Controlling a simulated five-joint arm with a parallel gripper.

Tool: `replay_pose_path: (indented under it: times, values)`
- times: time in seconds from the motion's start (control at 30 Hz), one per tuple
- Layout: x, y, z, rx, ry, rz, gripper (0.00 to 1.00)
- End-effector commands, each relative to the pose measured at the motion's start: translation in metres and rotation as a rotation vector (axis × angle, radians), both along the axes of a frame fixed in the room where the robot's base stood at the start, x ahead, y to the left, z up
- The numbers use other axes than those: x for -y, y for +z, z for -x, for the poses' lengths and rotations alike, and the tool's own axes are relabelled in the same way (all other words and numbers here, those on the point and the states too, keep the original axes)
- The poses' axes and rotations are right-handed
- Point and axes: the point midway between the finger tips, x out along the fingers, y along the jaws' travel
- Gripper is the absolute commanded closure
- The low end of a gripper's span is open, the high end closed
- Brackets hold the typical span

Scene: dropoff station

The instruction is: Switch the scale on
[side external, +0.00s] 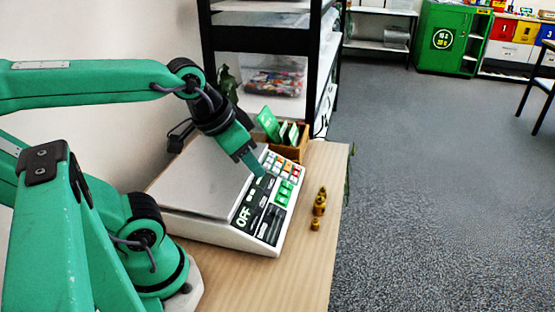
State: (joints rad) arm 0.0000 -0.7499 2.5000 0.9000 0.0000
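The scale (194,228) stands on the wooden table, a white body with a grey weighing plate (190,180) that is bare. Its black sloped panel carries the white letters "OFF" (243,216) at the near end and coloured keys (284,178) in green, white and red toward the far end. My gripper (259,172) points down over the panel, its green tip near the upper part beside the keys. I cannot tell whether the tip touches the panel. The fingers look close together, but this view does not clearly show a gap. Part of the panel is hidden behind the gripper.
Small brass weights (319,207) stand on the table right of the scale. A wooden box with green cards (288,138) stands behind it. The table's right edge (342,200) is close by. A black shelf rack (262,40) rises behind. The table front is clear.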

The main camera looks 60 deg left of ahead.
Motion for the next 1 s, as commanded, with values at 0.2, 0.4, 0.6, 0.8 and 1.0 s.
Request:
replay_pose_path:
  times: [0.2, 0.4, 0.6, 0.8, 1.0]
  values:
    - [0.0000, 0.0000, 0.0000, 0.000, 0.000, 0.000, 1.00]
    - [0.0000, 0.0000, 0.0000, 0.000, 0.000, 0.000, 1.00]
    - [0.0000, 0.0000, 0.0000, 0.000, 0.000, 0.000, 1.00]
    - [0.0000, 0.0000, 0.0000, 0.000, 0.000, 0.000, 1.00]
    - [0.0000, 0.0000, 0.0000, 0.000, 0.000, 0.000, 1.00]
